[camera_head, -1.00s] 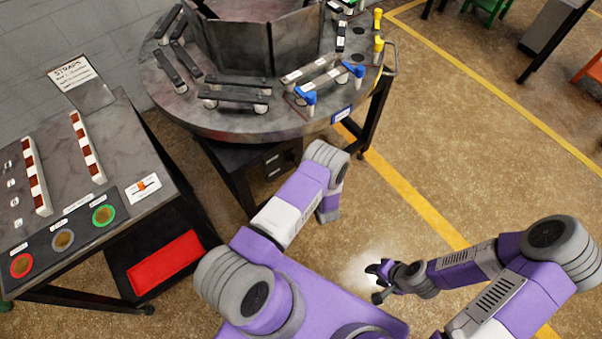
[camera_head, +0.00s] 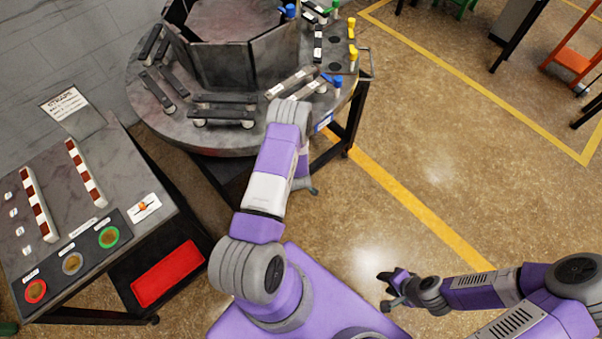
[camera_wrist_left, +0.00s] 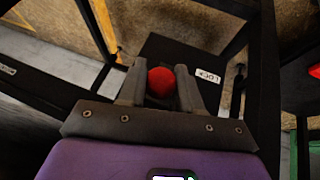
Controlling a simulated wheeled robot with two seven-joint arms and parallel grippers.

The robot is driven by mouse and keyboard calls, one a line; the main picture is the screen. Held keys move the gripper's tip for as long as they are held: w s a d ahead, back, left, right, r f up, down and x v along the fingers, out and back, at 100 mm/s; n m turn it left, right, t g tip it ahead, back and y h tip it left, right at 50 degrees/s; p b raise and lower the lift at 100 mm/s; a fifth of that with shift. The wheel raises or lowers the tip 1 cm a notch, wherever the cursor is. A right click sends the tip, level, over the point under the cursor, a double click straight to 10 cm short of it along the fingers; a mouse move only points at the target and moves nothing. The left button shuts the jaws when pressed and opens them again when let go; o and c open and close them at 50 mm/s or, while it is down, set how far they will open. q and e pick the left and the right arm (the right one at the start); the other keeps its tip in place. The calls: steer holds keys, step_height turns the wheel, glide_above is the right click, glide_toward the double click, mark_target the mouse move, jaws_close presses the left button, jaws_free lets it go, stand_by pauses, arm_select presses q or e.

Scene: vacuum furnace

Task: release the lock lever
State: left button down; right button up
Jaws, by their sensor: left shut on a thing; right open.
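The lock lever shows as a round red knob (camera_wrist_left: 161,82) in the left wrist view, beside a white LOCK label (camera_wrist_left: 208,76) on a dark panel. My left gripper (camera_wrist_left: 160,74) is shut on the red knob, one finger on each side. The lever's shaft is hidden below the knob. In the head view, my left arm reaches to the front edge of the round table (camera_head: 190,138), and its gripper and the knob are hidden. My right gripper (camera_head: 389,289) is open and empty, above the floor at the lower right.
The round table carries dark bars, blue handles (camera_head: 337,81) and yellow pegs (camera_head: 352,53). A side bench (camera_head: 130,185) at left holds striped straps (camera_head: 86,172), with a red tray (camera_head: 168,272) below.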

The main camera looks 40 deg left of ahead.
arm_select(q)
steer(key=shift+a+r, duration=0.1)
steer(key=shift+a, duration=0.05)
steer(key=c, duration=0.8)
jaws_free()
steer(key=p+v, duration=0.1)
steer(key=v, duration=0.6)
steer(key=shift+s+r+p, duration=0.1)
steer(key=shift+r+p, duration=0.15)
steer(key=shift+p, duration=0.1)
